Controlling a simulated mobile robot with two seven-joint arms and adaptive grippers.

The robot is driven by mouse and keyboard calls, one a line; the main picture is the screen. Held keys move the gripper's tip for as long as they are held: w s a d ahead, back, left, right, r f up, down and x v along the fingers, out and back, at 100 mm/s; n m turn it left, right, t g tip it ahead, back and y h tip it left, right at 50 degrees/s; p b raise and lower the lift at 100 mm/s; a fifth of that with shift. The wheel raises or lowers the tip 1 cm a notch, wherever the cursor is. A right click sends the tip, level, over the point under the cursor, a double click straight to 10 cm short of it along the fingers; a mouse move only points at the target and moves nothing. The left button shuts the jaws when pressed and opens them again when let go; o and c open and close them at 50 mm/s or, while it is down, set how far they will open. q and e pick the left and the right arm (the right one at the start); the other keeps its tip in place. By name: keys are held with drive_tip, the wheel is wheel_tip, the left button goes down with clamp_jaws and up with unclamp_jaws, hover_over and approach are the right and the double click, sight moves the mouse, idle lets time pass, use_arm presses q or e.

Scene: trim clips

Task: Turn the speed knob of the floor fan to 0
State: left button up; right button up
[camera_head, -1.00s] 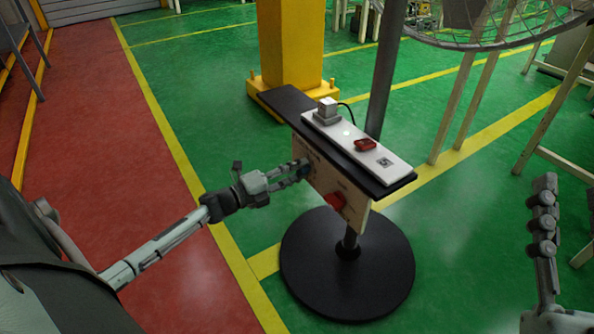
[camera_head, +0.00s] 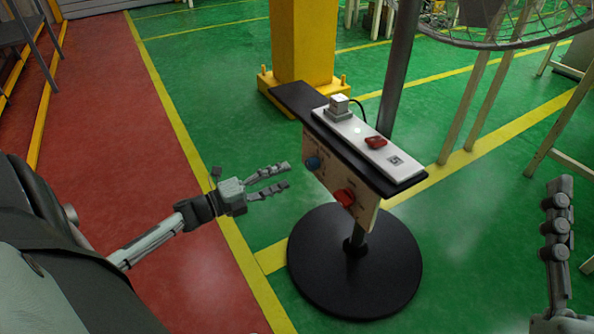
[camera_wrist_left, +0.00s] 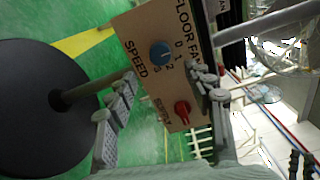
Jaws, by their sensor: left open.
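The blue speed knob (camera_head: 312,163) is on the pale front panel (camera_head: 325,178) of the floor fan's control box. In the left wrist view the blue knob (camera_wrist_left: 160,53) sits beside the word SPEED, with the marks 0, 1, 2 and 3 around it. I cannot tell for sure which mark it points at. My left gripper (camera_head: 287,176) is open and empty, to the left of the panel and apart from the knob. Its fingers also show in the left wrist view (camera_wrist_left: 166,80). My right gripper (camera_head: 557,215) is at the far right, seen side-on, away from the fan.
A red knob (camera_head: 344,198) is on the same panel, nearer the pole. A white strip (camera_head: 354,129) with a red switch (camera_head: 376,142) lies on the dark top. The round black base (camera_head: 310,260) stands on green floor. A yellow pillar (camera_head: 301,40) stands behind.

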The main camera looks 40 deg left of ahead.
use_arm(q)
drive_tip(key=v, duration=0.3)
drive_tip(key=shift+s+a, duration=0.1)
drive_tip(key=shift+s, duration=0.25)
